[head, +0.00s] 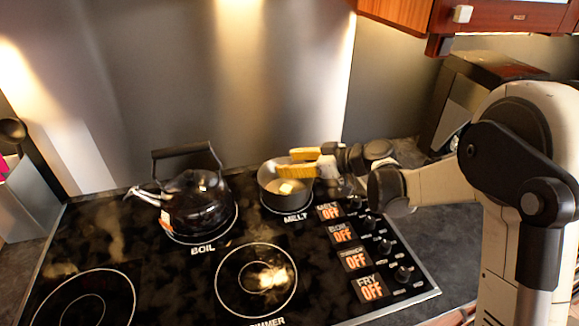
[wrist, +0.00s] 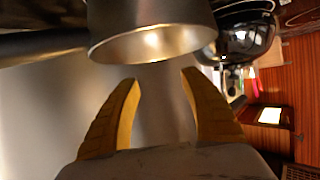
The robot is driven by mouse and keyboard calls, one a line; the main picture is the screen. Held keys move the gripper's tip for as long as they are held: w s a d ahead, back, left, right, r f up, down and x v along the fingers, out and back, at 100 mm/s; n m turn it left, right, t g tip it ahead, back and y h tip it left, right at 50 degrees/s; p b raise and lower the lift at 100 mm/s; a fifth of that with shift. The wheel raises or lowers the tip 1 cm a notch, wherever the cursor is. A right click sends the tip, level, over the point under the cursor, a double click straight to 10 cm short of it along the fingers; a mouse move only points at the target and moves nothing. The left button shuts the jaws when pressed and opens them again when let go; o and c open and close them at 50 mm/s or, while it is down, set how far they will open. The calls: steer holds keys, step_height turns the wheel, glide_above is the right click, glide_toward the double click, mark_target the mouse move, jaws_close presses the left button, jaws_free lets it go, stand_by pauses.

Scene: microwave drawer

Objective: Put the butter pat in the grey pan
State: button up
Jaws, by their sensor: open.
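The grey pan (head: 287,205) stands on the MELT burner at the back of the cooktop. A small pale butter pat (head: 286,188) shows inside the pan, on its floor. My gripper (head: 284,162) reaches in from the right, with its yellow fingers over the pan's back rim and apart from each other. In the wrist view my gripper (wrist: 160,77) is open and empty, with the grey pan (wrist: 150,18) just beyond the fingertips. The butter pat is hidden in the wrist view.
A black kettle (head: 198,200) stands on the BOIL burner left of the pan. Several knobs (head: 385,246) and OFF labels line the cooktop's right side. The front burners (head: 256,281) are bare. The metal backsplash (head: 240,90) is close behind the pan.

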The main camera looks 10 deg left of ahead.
step_height(320, 180, up, 2)
steer(key=shift+r+p, duration=0.1)
steer(key=shift+p, duration=0.2)
steer(key=s+d+r+m+t+h, duration=0.1)
steer(key=s+d+r+m+h, duration=0.25)
steer(key=s+d, duration=0.3)
steer(key=s+d+r+m+t+h, duration=0.1)
steer(key=s+d+r+m+h, duration=0.2)
steer(key=s+d, duration=0.4)
steer(key=s+d+f+m+h, duration=0.2)
steer(key=s+d+m+h, duration=0.1)
steer(key=s+d, duration=0.4)
steer(key=s+d+f+m+h, duration=0.1)
steer(key=s+d+m+h, duration=0.2)
steer(key=s+d, duration=0.4)
steer(key=d+m, duration=0.1)
steer(key=d, duration=0.1)
steer(key=shift+s+d+f+m+t, duration=0.35)
steer(key=shift+s+d+f+t, duration=0.05)
stand_by(0.6)
